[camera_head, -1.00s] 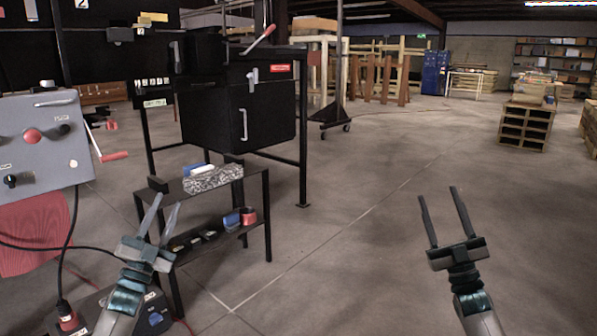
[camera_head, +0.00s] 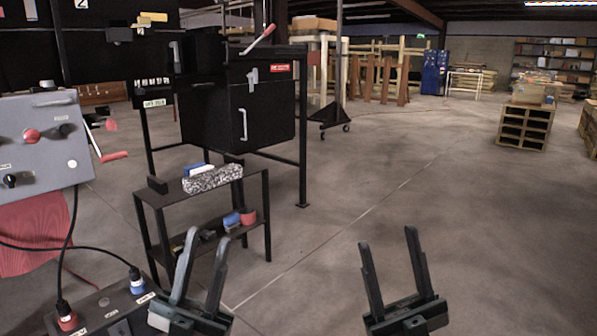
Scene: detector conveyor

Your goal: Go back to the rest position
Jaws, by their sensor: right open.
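My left gripper (camera_head: 207,250) is low in the head view, in front of the small black shelf stand. Its two fingers point up and stand apart, with nothing between them. My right gripper (camera_head: 388,244) is low and right of centre, above bare floor in the picture. Its fingers are spread and empty. Both grippers are at nearly the same height, and the arms behind them are mostly out of the frame.
The black shelf stand (camera_head: 258,187) carries a speckled block (camera_head: 213,178). A grey control box (camera_head: 42,150) with a red knob is at the left. A black machine (camera_head: 237,115) stands behind. Floor (camera_head: 440,200) at the right is clear.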

